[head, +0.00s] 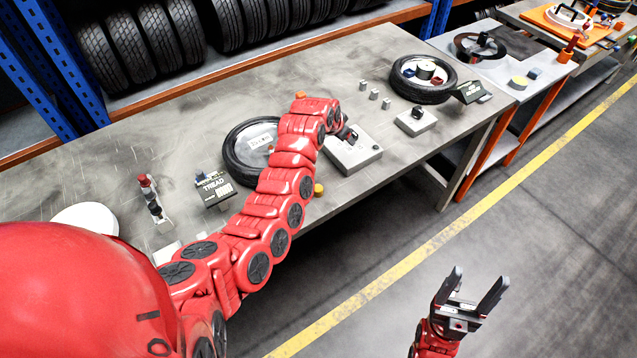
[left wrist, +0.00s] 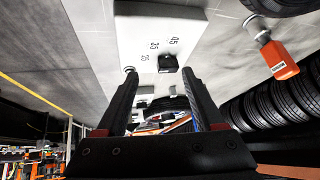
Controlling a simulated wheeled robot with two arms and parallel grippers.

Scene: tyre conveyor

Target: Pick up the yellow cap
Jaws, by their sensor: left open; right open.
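A small yellow round piece (head: 318,189), possibly the yellow cap, shows beside my left arm near the front edge of the grey table; the arm may hide part of it. Another yellow round piece (head: 519,82) lies on the farther table. My left arm reaches across the table. Its gripper is hard to make out in the head view, but in the left wrist view the left gripper (left wrist: 159,75) is open, facing a pale block with numbers (left wrist: 150,35). No yellow cap shows between its fingers. My right gripper (head: 478,277) is open and empty above the floor.
A tyre (head: 240,165) lies behind my left arm, and another tyre (head: 423,92) lies at the table's far right. A grey box (head: 353,158) and several small grey blocks (head: 374,94) stand between them. An orange-red piece (left wrist: 280,62) shows in the left wrist view.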

